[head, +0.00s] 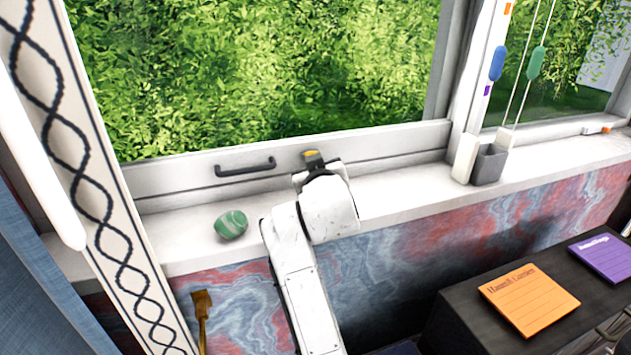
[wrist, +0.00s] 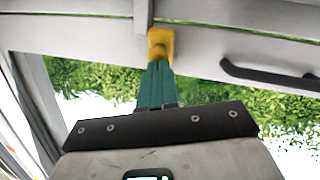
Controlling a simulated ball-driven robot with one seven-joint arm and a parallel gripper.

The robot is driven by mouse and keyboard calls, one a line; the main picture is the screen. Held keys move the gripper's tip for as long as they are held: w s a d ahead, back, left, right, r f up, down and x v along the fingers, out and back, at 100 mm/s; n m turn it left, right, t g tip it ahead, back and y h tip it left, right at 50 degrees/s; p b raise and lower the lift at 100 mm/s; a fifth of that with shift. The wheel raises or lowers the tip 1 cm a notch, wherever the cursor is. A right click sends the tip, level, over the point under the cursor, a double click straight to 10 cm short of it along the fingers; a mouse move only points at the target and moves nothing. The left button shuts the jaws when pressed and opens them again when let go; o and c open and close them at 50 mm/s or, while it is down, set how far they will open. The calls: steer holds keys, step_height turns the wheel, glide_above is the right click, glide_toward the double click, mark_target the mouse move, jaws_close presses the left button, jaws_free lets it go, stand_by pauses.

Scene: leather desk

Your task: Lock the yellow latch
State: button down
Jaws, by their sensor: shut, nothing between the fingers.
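The yellow latch (head: 311,153) is on the white window frame, just right of the dark handle. It also shows in the wrist view (wrist: 160,43), against the pale frame next to a grey vertical piece. My gripper (wrist: 158,65) has its green fingers pressed together, with nothing held between them. The fingertips are at the latch's near edge, overlapping it in the wrist view; I cannot tell whether they touch it. In the head view my white wrist hides the fingers.
The dark handle (head: 245,167) is left of the latch. A green striped stone (head: 231,225) lies on the white sill (head: 400,187). A grey cup (head: 489,163) stands at right. An orange notepad (head: 529,298) and a purple one (head: 605,257) lie on a dark cabinet.

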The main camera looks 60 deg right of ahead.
steer(key=f+t+h+b, duration=0.1)
steer(key=b, duration=0.1)
steer(key=shift+f+b, duration=0.35)
steer(key=shift+f, duration=0.05)
steer(key=shift+w+d+f+b, duration=0.1)
steer(key=shift+d+f+b, duration=0.05)
steer(key=shift+f+b, duration=0.35)
stand_by(0.3)
